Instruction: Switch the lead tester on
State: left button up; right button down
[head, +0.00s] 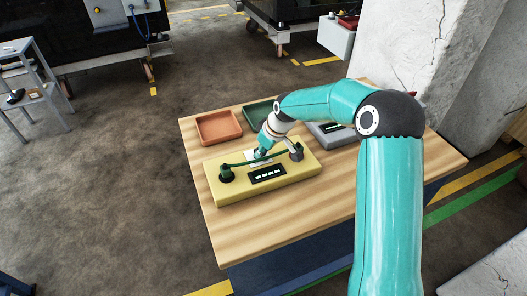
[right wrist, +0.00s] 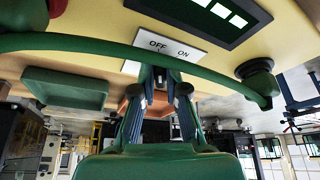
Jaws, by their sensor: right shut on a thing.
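The lead tester (head: 300,169) is a yellow box on the wooden table, with a black display (head: 267,173) showing several lit bars. A green lead (right wrist: 70,41) runs across its top between a dark green plug (head: 226,174) at the left and the other end at the right. In the right wrist view a white plate (right wrist: 180,60) reads OFF and ON. My right gripper (head: 260,154) is at this plate, shut on a small dark part that looks like the switch lever (right wrist: 160,76), nearer OFF. The fingers hide most of it. My left gripper is not in view.
An orange tray (head: 218,127) and a green tray (head: 258,113) lie behind the tester. The lead passes close to my right fingertips. The table's front left is clear.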

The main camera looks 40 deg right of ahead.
jog(key=shift+a+f+m+h+b, duration=0.15)
jog(key=shift+m+h+b, duration=0.15)
jog(key=shift+m+b, duration=0.5)
jog(key=m+h+b, duration=0.1)
jog(key=m+b, duration=0.2)
jog(key=b, duration=0.1)
jog(key=a+m+h+b, duration=0.1)
jog(key=m+b, duration=0.2)
jog(key=b, duration=0.1)
jog(key=shift+w+m+h+b, duration=0.15)
jog(key=shift+m+h+b, duration=0.15)
jog(key=shift+w+a+m+g+h+b, duration=0.1)
jog(key=shift+m+g+h+b, duration=0.15)
jog(key=shift+m+b, duration=0.45)
jog(key=shift+a+m+g+h+b, duration=0.15)
jog(key=shift+m+h+b, duration=0.15)
jog(key=shift+m, duration=0.7)
jog(key=shift+d+r, duration=0.1)
jog(key=shift+r, duration=0.1)
jog(key=c, duration=1.2)
grip_release()
jog(key=v, duration=1.1)
jog(key=shift+r, duration=0.4)
